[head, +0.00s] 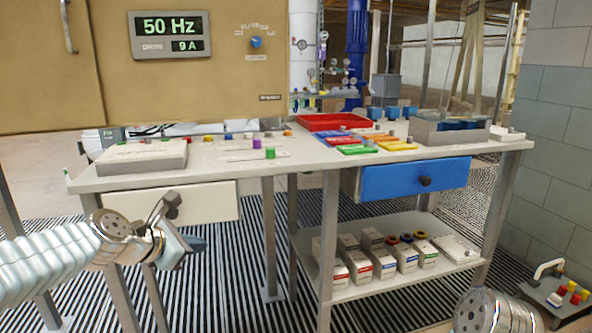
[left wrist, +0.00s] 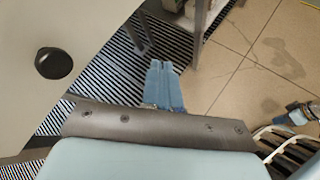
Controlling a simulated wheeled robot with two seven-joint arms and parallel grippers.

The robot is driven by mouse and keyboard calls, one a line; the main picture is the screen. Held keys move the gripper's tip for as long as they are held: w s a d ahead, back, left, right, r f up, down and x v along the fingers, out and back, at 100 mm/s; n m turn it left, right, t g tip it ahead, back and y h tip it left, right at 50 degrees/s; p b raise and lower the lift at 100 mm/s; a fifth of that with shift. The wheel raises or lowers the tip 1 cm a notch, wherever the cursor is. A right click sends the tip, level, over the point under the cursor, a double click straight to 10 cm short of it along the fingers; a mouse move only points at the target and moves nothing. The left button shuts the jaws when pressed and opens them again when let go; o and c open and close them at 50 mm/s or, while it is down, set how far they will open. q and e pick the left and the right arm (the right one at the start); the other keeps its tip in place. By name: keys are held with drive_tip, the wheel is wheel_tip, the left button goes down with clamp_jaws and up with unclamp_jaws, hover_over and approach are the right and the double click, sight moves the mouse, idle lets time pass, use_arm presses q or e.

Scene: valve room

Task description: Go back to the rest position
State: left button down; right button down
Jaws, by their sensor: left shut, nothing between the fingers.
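My left gripper (head: 196,243) is shut and empty in the head view, low in front of the white drawer (head: 212,203) on the bench's left side. Its closed blue fingers (left wrist: 163,85) also show in the left wrist view, with striped floor matting behind them. The drawer's dark knob (head: 172,204) is just above the gripper; in the left wrist view the knob (left wrist: 53,62) stands apart, left of the fingers. A metal link of my right arm shows at the head view's bottom right; its fingers are out of the picture.
The bench top (head: 225,170) carries a red tray (head: 325,122), coloured bins and small parts. A blue drawer (head: 414,179) is under its right side. Boxes stand on the lower shelf (head: 350,290). A grey block wall (head: 556,130) bounds the right. Striped matting (head: 235,285) covers the floor.

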use_arm(q)
drive_tip(key=s+d+f+m+g+y, duration=0.15)
drive_tip(key=f+m, duration=0.25)
drive_tip(key=f, duration=0.7)
drive_tip(key=s+d+f+m+g, duration=0.2)
drive_tip(key=f+m, duration=0.2)
drive_tip(key=f, duration=0.7)
drive_tip(key=s+d+f+m+g, duration=0.15)
drive_tip(key=f+m, duration=0.25)
drive_tip(key=f, duration=0.7)
drive_tip(key=s+d+f+m+g, duration=0.2)
drive_tip(key=s+f+m, duration=0.4)
drive_tip(key=s+f, duration=0.2)
drive_tip(key=s+d+f+m+g, duration=0.2)
drive_tip(key=s+f+m, duration=0.3)
drive_tip(key=s, duration=0.7)
wheel_tip(320, 180, down, 3)
drive_tip(key=shift+s+d+r+m, duration=0.15)
drive_tip(key=shift+s+d+m, duration=0.2)
drive_tip(key=shift+d, duration=0.35)
drive_tip(key=shift+w, duration=0.15)
